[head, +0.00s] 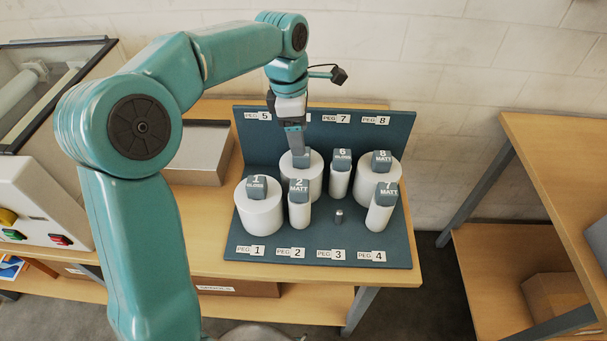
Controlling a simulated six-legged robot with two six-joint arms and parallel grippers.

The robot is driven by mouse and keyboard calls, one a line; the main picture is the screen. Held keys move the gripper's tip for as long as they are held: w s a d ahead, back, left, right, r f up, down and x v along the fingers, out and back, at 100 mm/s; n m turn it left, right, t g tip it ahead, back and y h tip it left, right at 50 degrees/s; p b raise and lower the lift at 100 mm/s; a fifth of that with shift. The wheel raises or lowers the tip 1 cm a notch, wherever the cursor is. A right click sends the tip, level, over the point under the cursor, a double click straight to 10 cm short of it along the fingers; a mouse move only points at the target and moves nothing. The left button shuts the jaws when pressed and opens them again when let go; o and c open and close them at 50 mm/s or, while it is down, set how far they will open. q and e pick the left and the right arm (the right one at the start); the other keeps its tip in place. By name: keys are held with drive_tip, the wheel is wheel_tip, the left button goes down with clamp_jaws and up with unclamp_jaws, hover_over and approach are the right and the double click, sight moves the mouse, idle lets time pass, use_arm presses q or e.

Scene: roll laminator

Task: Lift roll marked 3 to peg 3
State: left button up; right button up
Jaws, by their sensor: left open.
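A blue-grey peg board (320,256) stands on the table with labels for the pegs. The peg 3 place holds a bare short metal peg (338,215). A wide white roll (300,186) stands in the back row, near peg 6; my left gripper (296,148) is open, pointing down at its grey top block (307,160). The gripper covers this roll's mark, so I cannot read it. I cannot tell whether the fingers touch the block. No roll marked 3 is readable. My right gripper is not in view.
Roll 1 (259,212) and roll 2 (299,213) stand left of the bare peg; roll 7 (380,215) stands right. Roll 6 (340,181) and another wide roll (381,170) stand behind. A laminator (40,205) is at left, a shelf (545,150) at right.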

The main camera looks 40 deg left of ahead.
sight(302, 172)
use_arm(q)
drive_tip(key=shift+s+f, duration=0.15)
drive_tip(key=shift+f, duration=0.35)
drive_tip(key=shift+a+f, duration=0.1)
drive_tip(key=shift+f, duration=0.2)
drive_tip(key=f, duration=0.2)
drive_tip(key=w+f+p, duration=0.1)
drive_tip(key=f, duration=0.2)
drive_tip(key=shift+w+a+f, duration=0.1)
drive_tip(key=shift+w+f, duration=0.2)
drive_tip(key=shift+s+r, duration=0.15)
drive_tip(key=shift+s, duration=0.05)
drive_tip(key=c, duration=1.2)
drive_tip(key=shift+w, duration=0.15)
clamp_jaws()
